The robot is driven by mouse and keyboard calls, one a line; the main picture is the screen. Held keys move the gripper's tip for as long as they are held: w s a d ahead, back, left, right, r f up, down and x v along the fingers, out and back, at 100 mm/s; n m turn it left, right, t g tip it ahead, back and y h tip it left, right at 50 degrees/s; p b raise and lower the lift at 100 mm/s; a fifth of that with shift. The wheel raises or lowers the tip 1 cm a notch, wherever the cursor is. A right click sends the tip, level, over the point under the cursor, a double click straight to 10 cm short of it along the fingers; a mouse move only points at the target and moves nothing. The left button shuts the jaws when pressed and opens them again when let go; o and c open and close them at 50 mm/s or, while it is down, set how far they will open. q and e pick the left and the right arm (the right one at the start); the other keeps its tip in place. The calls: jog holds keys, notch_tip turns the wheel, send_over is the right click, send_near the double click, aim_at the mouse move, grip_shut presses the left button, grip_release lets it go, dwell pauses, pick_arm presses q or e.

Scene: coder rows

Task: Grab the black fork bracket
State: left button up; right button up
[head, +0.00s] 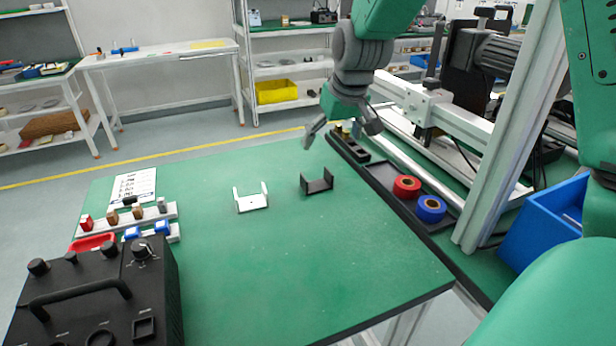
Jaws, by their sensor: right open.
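The black fork bracket (317,186) stands on the green table (290,260), right of the table's middle, with its two prongs pointing up. A white fork bracket (251,202) of similar shape stands to its left, apart from it. My right gripper (338,131) hangs above the far right part of the table, above and slightly right of the black bracket in the picture. Its fingers are spread and empty, and it does not touch the bracket. My left gripper is not in view.
A black tray (440,222) with a red roll (407,187) and a blue roll (431,209) runs along the right edge. A black control box (95,295) fills the near left. A rack with small parts (130,218) stands behind it. The table's front middle is clear.

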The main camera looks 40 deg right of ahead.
jog(key=b, duration=0.1)
send_near(315, 182)
jog(key=shift+w+a+f, duration=0.3)
jog(key=shift+f, duration=0.1)
jog(key=shift+d+f, duration=0.2)
jog(key=shift+d, duration=0.05)
jog(key=x, duration=0.1)
jog(key=b+x, duration=0.1)
jog(key=x, duration=0.3)
jog(key=shift+s+d, duration=0.1)
jog(key=shift+d, duration=0.15)
jog(key=shift+a+f+b, duration=0.15)
jog(key=shift+f+b, duration=0.05)
jog(key=shift+b, duration=0.15)
jog(key=shift+a, duration=0.15)
jog(key=shift+a+r, duration=0.15)
jog(key=shift+a, duration=0.05)
jog(key=shift+d, duration=0.1)
jog(key=c, duration=1.2)
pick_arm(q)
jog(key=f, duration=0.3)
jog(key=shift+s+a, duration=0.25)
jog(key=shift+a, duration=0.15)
pick_arm(e)
jog(key=shift+d, duration=0.25)
jog(key=shift+c, duration=0.7)
